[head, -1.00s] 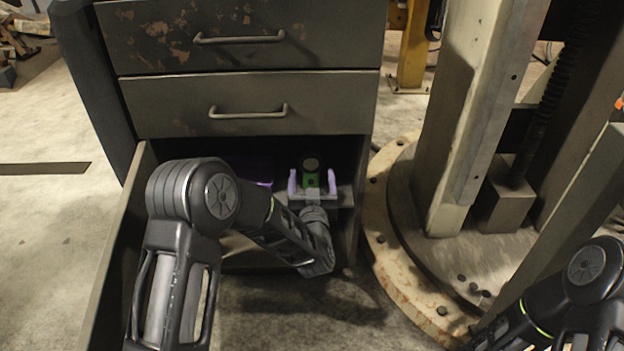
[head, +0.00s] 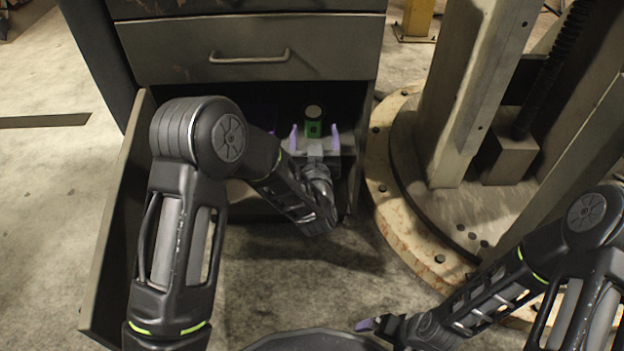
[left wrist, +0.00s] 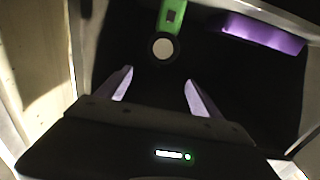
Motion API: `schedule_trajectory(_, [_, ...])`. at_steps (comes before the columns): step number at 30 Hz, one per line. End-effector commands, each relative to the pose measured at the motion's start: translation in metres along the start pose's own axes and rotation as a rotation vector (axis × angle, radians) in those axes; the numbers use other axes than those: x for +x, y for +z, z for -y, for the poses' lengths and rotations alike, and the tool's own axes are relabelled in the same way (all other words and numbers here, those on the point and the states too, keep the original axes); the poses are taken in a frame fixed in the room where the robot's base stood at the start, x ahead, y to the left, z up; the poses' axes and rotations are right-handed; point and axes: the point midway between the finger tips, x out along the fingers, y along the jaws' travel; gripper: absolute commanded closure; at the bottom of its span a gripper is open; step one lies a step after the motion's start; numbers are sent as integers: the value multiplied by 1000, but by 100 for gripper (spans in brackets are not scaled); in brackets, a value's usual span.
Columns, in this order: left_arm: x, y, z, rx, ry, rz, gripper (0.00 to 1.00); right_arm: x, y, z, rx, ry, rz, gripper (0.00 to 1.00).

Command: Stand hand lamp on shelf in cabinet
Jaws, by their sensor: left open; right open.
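The hand lamp (head: 313,128), green with a pale round end, is inside the cabinet's open lower compartment and looks upright in the head view. Its base and contact with the shelf are hard to see. My left gripper (head: 314,139) is open in front of the lamp, its purple fingers spread to either side. In the left wrist view, the lamp (left wrist: 172,14) lies beyond the open fingertips (left wrist: 158,82), with a gap between. The cabinet (head: 345,48) is grey and worn. My right gripper (head: 372,325) is low in the head view, empty, away from the cabinet.
A purple object (left wrist: 262,34) lies in the dark compartment beside the lamp. The open door (head: 112,240) stands at the compartment's left. A heavy column (head: 470,100) on a round bolted base (head: 385,215) is close to the cabinet's right.

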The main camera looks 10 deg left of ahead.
Motion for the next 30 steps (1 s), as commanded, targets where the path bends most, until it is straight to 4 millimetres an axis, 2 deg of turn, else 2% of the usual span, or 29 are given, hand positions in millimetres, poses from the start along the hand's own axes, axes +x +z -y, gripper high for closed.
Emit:
schedule_trajectory(4, [-1, 4, 0, -1, 4, 11, 24, 0, 0, 0, 0, 0, 0, 7])
schedule_trajectory(6, [-3, 16, 0, -5, 18, 46, 24, 0, 0, 0, 0, 0, 0, 7])
schedule_trajectory(8, [-9, 35, 0, -11, 42, 104, 24, 0, 0, 0, 0, 0, 0, 7])
schedule_trajectory(11, [-30, 88, 0, -35, 102, 271, 24, 0, 0, 0, 0, 0, 0, 7])
schedule_trajectory(14, [-73, 156, 1, -74, 171, 510, 24, 0, 0, 0, 0, 0, 0, 7])
schedule_trajectory(15, [-97, 184, 2, -93, 197, 618, 24, 0, 0, 0, 0, 0, 0, 7])
schedule_trajectory(17, [-140, 221, 4, -123, 231, 787, 24, 0, 0, 0, 0, 0, 0, 7])
schedule_trajectory(18, [-170, 242, 6, -144, 250, 899, 24, 0, 0, 0, 0, 0, 0, 7])
schedule_trajectory(20, [-217, 267, 9, -174, 273, 1058, 24, 0, 0, 0, 0, 0, 0, 7])
schedule_trajectory(21, [-247, 278, 11, -191, 283, 1154, 24, 0, 0, 0, 0, 0, 0, 7])
schedule_trajectory(24, [-308, 294, 16, -222, 300, 1345, 24, 0, 0, 0, 0, 0, 0, 7])
schedule_trajectory(25, [-321, 296, 17, -229, 302, 1386, 24, 0, 0, 0, 0, 0, 0, 7])
schedule_trajectory(27, [-343, 299, 19, -238, 307, 1453, 24, 0, 0, 0, 0, 0, 0, 7])
schedule_trajectory(30, [-354, 300, 20, -243, 310, 1488, 24, 0, 0, 0, 0, 0, 0, 7])
